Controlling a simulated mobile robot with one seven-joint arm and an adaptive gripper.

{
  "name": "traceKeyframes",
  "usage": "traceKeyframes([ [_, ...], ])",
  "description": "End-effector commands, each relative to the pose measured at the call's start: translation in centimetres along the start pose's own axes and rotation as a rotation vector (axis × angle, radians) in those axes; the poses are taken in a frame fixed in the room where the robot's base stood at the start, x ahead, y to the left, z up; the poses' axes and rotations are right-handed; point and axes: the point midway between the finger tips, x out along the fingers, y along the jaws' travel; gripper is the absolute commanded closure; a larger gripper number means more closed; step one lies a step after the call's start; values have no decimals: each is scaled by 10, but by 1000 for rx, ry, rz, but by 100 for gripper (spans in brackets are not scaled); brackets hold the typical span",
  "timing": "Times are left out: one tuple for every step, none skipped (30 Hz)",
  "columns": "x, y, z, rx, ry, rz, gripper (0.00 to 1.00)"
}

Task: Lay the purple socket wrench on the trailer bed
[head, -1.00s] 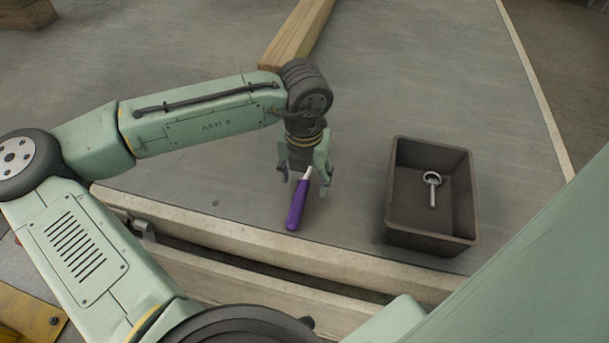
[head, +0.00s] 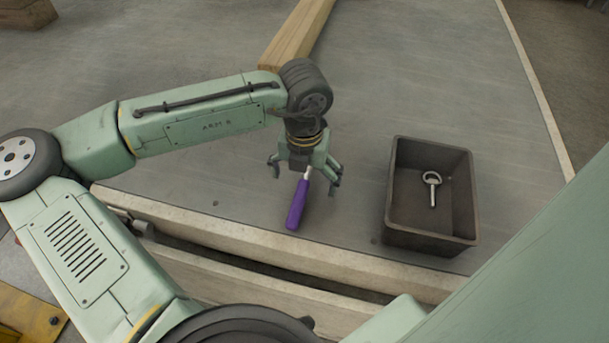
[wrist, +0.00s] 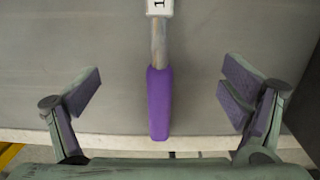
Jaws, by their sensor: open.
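The purple socket wrench (head: 297,204) lies on the grey trailer bed (head: 240,190), near its front edge. In the wrist view its purple handle (wrist: 159,104) points down toward my gripper, with a metal shaft and a white head marked "1" at the top edge. My gripper (head: 305,179) is open above the wrench. In the wrist view the two purple-padded fingers (wrist: 160,96) stand wide apart on either side of the handle, not touching it. In the head view the wrench's upper end is partly hidden by my gripper.
A dark open bin (head: 392,190) with a metal eye bolt (head: 432,187) inside stands to the right. A wooden beam (head: 297,35) lies behind my gripper. A pale wooden rail (head: 350,262) runs along the bed's front edge. The bed between wrench and bin is clear.

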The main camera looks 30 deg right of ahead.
Motion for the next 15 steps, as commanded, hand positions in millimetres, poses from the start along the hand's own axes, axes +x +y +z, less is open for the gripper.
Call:
traceKeyframes([
  [0,0,0,0,0,0,2],
  [0,0,0,0,0,0,2],
  [0,0,0,0,0,0,2],
  [0,0,0,0,0,0,2],
  [0,0,0,0,0,0,2],
  [0,0,0,0,0,0,2],
  [0,0,0,0,0,0,2],
  [0,0,0,0,0,0,2],
  [0,0,0,0,1,0,2],
  [0,0,0,0,1,0,2],
  [0,0,0,0,1,0,2],
  [-2,0,0,0,1,0,2],
  [-4,0,0,0,0,0,2],
  [-7,0,0,0,0,-1,2],
  [-11,0,0,-1,-1,-1,2],
])
